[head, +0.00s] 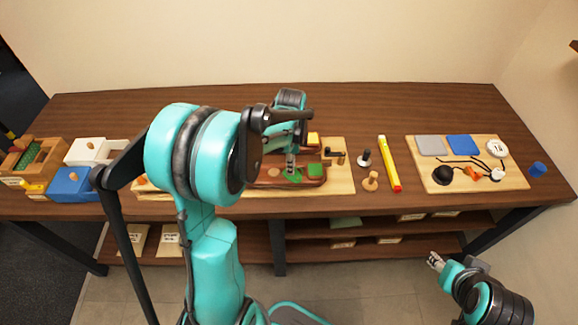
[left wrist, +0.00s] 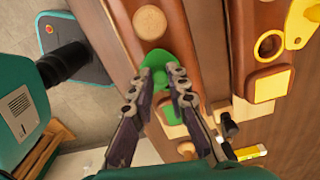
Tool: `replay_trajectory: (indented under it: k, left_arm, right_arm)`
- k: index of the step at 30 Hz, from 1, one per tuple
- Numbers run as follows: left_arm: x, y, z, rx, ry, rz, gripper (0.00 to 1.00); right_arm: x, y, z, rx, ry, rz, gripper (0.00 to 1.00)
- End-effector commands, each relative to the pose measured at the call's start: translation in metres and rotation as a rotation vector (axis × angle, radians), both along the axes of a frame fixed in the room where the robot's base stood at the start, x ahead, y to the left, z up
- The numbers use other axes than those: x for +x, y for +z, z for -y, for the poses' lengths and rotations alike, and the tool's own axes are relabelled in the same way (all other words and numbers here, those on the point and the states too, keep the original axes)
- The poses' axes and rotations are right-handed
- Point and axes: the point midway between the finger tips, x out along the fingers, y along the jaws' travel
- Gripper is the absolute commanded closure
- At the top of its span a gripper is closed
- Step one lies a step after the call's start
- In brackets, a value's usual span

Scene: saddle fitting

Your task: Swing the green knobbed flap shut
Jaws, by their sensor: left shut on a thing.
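The green flap (head: 293,178) is on the dark wooden board (head: 262,182) near the table's front edge. In the left wrist view the flap (left wrist: 154,59) shows as a rounded green piece running under the fingers, with more green between them. My left gripper (head: 291,168) reaches down onto it from above. Its fingertips (left wrist: 163,74) are closed in on the flap, where its knob is hidden between them. How far the flap is swung is not clear. My right gripper (head: 436,262) is at the lower right, away from the table; its jaws are too small to read.
A green square (head: 315,169) and a yellow piece (head: 313,139) are on the board close by. Boxes (head: 72,184) fill the left end.

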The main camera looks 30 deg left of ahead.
Motion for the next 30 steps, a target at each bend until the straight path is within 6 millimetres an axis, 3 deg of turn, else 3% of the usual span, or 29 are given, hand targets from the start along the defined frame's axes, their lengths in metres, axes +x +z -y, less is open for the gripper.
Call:
replay_trajectory:
  k: [15, 30]
  left_arm:
    - [0.013, 0.000, 0.008, 0.000, -0.456, 0.001, 1.00]
    - [0.017, 0.000, 0.014, 0.000, -0.661, 0.001, 1.00]
  right_arm:
    - [0.000, 0.000, 0.000, 0.000, 0.000, 0.000, 0.56]
    - [0.000, 0.001, 0.000, 0.000, 0.000, 0.000, 0.56]
